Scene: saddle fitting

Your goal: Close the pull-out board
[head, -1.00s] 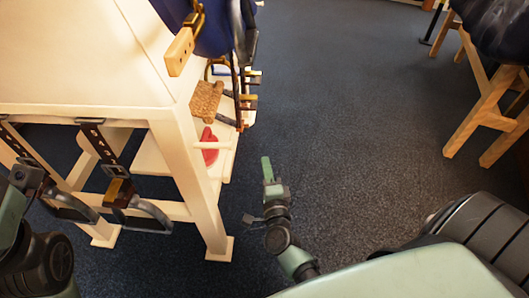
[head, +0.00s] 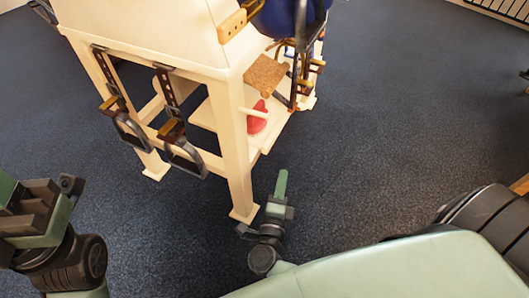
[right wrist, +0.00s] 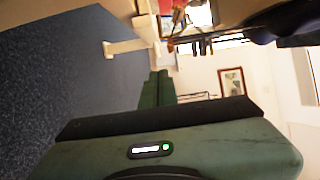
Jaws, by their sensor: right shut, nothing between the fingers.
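The cream wooden saddle stand (head: 150,35) stands at the upper middle of the head view. Its pull-out board (head: 258,143) shows as a pale shelf low on the stand's right side, behind the front leg. A red item (head: 257,118) rests on it. A short pale peg (head: 252,111) sticks out near the red item. My right gripper (head: 281,183) is shut and empty, in front of and below the board, apart from it. Its green fingers also show in the right wrist view (right wrist: 158,90). My left gripper (head: 38,208) is at the left edge; its fingertips are not clear.
Two stirrups (head: 186,160) on straps hang at the stand's front. A brown brush-like block (head: 265,75) and dark straps are at its right side, below a blue item (head: 280,18). The dark floor (head: 400,120) to the right is clear.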

